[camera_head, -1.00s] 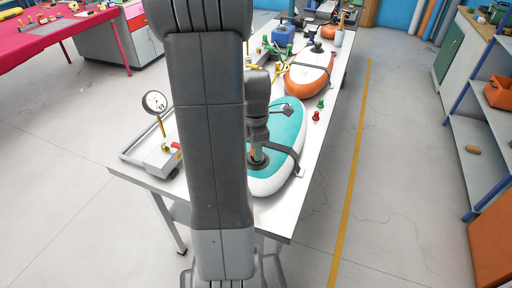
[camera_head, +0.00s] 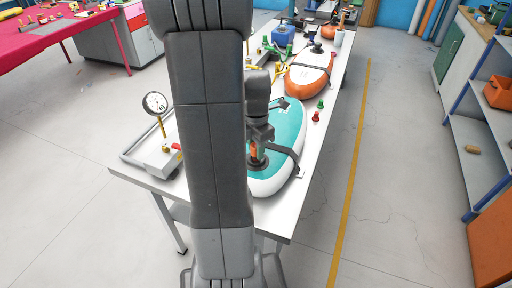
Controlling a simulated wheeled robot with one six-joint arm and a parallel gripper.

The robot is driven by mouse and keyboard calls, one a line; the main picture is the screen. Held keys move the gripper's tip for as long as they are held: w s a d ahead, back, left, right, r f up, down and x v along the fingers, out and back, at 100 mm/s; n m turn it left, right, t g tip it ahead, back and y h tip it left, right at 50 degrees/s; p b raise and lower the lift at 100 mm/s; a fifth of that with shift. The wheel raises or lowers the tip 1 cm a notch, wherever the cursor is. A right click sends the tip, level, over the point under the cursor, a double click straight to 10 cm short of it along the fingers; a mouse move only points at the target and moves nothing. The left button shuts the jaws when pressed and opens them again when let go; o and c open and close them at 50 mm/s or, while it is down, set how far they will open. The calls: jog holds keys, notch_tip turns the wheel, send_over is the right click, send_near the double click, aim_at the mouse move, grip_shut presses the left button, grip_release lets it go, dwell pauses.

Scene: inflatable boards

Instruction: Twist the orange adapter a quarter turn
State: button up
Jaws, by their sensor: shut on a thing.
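The orange adapter (camera_head: 254,149) stands on the near end of the teal and white inflatable board (camera_head: 287,128), where a dark round valve fitting shows below it. My gripper (camera_head: 257,146) points down over it and is shut on it. My arm hides the left part of the board and part of the gripper. How far the adapter is turned cannot be told at this size.
The board lies on a long white table (camera_head: 272,215), under a black strap (camera_head: 284,151). A pressure gauge (camera_head: 155,103) stands at the left. An orange board (camera_head: 309,75) lies farther back. Red (camera_head: 316,117) and green (camera_head: 321,104) small fittings stand right of the teal board.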

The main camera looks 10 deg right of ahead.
jog(key=shift+r+p, duration=0.95)
jog(key=shift+r, duration=0.45)
jog(key=shift+r+p, duration=1.6)
jog(key=shift+r, duration=0.45)
jog(key=shift+f, duration=0.1)
